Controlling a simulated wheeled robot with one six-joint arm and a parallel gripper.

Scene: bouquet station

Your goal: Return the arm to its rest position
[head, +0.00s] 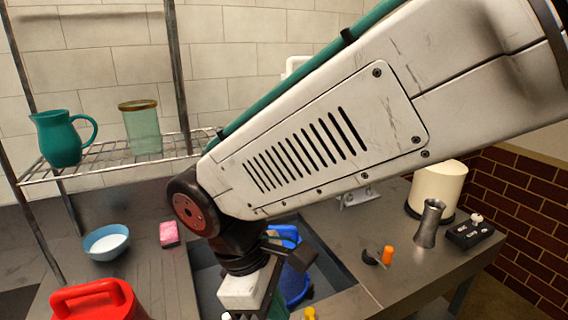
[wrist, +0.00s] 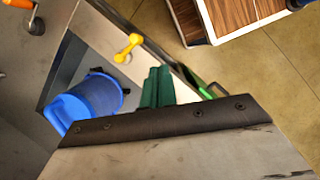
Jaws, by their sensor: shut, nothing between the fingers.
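My arm crosses the head view from the upper right down to the wrist joint at the lower middle. My gripper (wrist: 158,72) shows in the wrist view as two teal fingers close together, shut with nothing between them. They point over the counter edge, just right of a blue bucket-like vessel (wrist: 100,95). In the head view, the blue vessel (head: 294,284) sits in the sink, partly hidden behind my wrist. The fingertips are not clearly visible there.
A wire shelf (head: 110,168) holds a teal jug (head: 60,138) and a glass (head: 140,128). A blue bowl (head: 105,242), pink sponge (head: 169,233) and red container (head: 98,302) stand left. A metal vase (head: 428,225) and white canister (head: 438,187) stand right. A yellow-handled item (wrist: 128,47) lies near the edge.

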